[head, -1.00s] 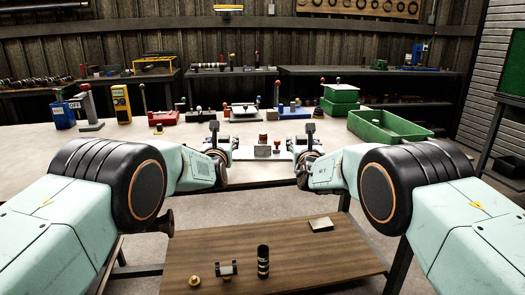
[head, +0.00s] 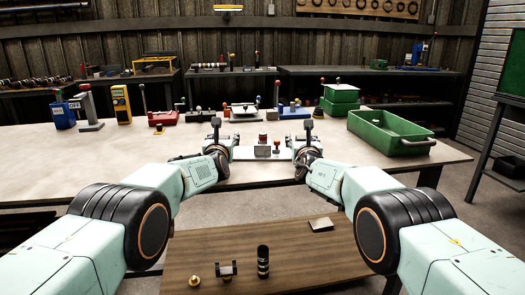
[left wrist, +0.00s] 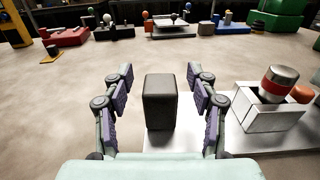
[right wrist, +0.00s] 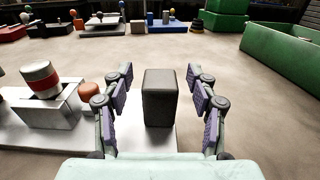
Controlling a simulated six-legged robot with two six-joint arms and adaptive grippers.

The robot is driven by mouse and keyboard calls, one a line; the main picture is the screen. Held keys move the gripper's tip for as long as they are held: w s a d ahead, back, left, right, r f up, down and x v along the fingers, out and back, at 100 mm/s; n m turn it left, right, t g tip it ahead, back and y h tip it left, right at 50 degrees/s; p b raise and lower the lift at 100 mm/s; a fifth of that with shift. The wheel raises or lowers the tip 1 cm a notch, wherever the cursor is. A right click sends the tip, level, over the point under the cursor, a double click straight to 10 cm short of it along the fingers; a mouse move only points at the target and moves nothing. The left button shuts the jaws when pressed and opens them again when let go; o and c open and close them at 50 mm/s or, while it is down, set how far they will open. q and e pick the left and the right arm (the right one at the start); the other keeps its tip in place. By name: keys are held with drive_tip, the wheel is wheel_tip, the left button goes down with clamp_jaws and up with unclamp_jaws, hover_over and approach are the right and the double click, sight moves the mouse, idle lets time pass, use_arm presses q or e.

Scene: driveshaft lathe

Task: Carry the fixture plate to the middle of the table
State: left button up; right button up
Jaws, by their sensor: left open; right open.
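The pale fixture plate (head: 243,154) lies on the big table between my two grippers. It carries a light block (left wrist: 270,112) with a red-and-white cylinder (left wrist: 280,84), and an orange-red knob beside it. A dark upright block (left wrist: 161,103) stands at its left end and another (right wrist: 159,98) at its right end. My left gripper (left wrist: 163,85) is open, its fingers on either side of the left block with gaps. My right gripper (right wrist: 160,85) is open around the right block in the same way. In the head view, the blocks are largely hidden by my grippers.
The big table (head: 60,165) is clear at left and in its middle. A green bin (head: 390,132) stands at right; fixtures, a blue bin (head: 63,116) and a yellow device (head: 121,103) line the back. A low wooden table (head: 290,250) with small parts is in front.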

use_arm(q)
drive_tip(key=shift+c, duration=0.2)
use_arm(e)
drive_tip(key=shift+c, duration=0.2)
use_arm(q)
clamp_jaws()
use_arm(e)
clamp_jaws()
use_arm(q)
drive_tip(key=shift+r, duration=0.1)
use_arm(e)
drive_tip(key=shift+r, duration=0.1)
